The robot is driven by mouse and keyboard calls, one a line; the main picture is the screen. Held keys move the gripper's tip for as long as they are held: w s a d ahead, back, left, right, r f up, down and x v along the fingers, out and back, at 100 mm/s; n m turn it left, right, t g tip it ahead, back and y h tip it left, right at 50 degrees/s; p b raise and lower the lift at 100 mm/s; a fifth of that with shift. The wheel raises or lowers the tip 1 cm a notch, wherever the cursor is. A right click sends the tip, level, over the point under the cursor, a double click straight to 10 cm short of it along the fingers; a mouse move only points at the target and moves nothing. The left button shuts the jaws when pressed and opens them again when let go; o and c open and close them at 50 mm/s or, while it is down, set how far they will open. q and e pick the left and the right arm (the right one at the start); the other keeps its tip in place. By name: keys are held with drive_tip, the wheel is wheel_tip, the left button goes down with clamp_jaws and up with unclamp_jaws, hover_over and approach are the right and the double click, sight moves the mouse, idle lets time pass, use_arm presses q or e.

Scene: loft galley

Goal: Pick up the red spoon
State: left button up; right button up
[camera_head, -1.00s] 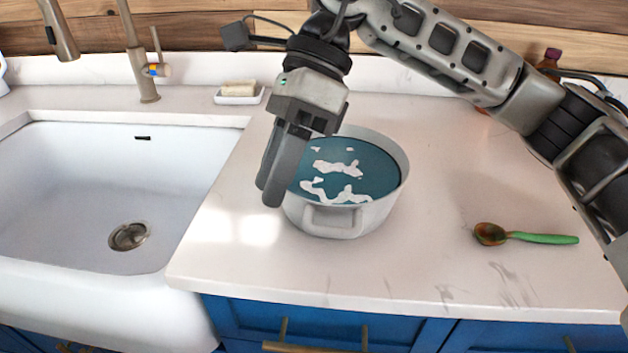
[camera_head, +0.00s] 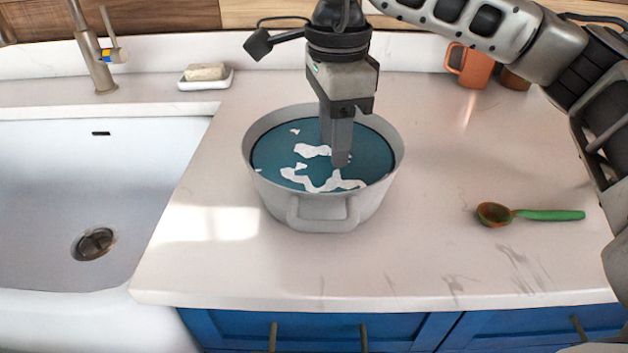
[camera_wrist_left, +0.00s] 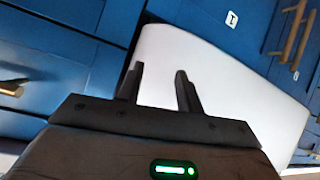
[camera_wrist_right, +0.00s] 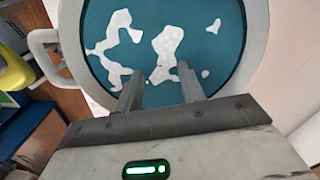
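One spoon is in view, with a green handle and an orange-brown bowl (camera_head: 494,214); it lies on the counter right of the pot, and no plainly red spoon shows. My right gripper (camera_head: 342,162) points down over the grey pot (camera_head: 323,212), which holds blue liquid with white foam. Whether its tips touch the liquid I cannot tell. In the right wrist view its fingers (camera_wrist_right: 160,82) are apart with nothing between them. My left gripper (camera_wrist_left: 158,82) shows only in its wrist view, fingers apart and empty, in front of the white sink front and blue cabinets.
A white sink (camera_head: 40,190) is at the left with a tap (camera_head: 98,60). A soap dish (camera_head: 205,83) stands behind. An orange mug (camera_head: 474,68) is at the back right, near my right arm. The counter (camera_head: 420,250) between pot and spoon is clear.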

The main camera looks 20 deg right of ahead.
sight(330, 176)
drive_tip(key=f, duration=0.5)
drive_tip(key=shift+w+f, duration=0.3)
drive_tip(key=shift+c, duration=0.3)
clamp_jaws()
